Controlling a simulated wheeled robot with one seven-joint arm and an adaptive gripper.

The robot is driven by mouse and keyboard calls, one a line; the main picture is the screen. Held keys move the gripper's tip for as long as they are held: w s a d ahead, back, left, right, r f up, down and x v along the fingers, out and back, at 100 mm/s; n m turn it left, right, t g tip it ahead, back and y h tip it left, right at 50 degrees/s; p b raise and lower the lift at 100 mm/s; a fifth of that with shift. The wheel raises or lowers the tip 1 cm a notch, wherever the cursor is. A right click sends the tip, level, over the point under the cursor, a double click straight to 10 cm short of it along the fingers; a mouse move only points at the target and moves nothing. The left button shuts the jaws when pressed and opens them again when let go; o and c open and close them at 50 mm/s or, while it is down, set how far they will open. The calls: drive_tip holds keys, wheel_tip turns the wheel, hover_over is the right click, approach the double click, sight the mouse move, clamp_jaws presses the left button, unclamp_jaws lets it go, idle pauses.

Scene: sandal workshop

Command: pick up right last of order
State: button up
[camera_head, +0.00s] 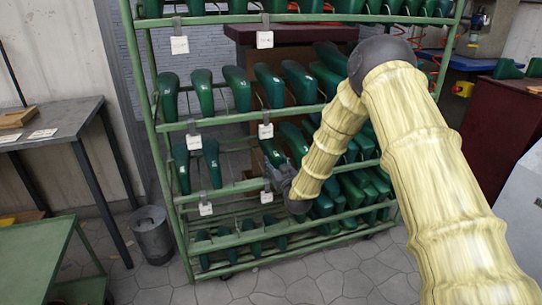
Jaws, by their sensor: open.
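Dark green lasts hang and lie in rows on a green metal rack (152,129). My gripper (270,168) is open at the third row from the top, low in the middle of the rack. A green last (271,150) is right at its fingers; I cannot tell whether they touch it. Two more lasts (211,160) hang to the left in the same row. White tags (266,131) hang from the rack bars, their writing too small to read. Which last is the ordered right one I cannot tell. My arm hides part of the rack's right side.
A grey-topped table (62,119) with papers stands at the left. A metal bucket (152,235) is on the floor beside the rack. A green cart (35,255) is at the lower left. A dark red cabinet (497,140) stands at the right. Stone floor before the rack is free.

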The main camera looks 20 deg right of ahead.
drive_tip(key=c, duration=0.8)
drive_tip(key=shift+r, duration=0.1)
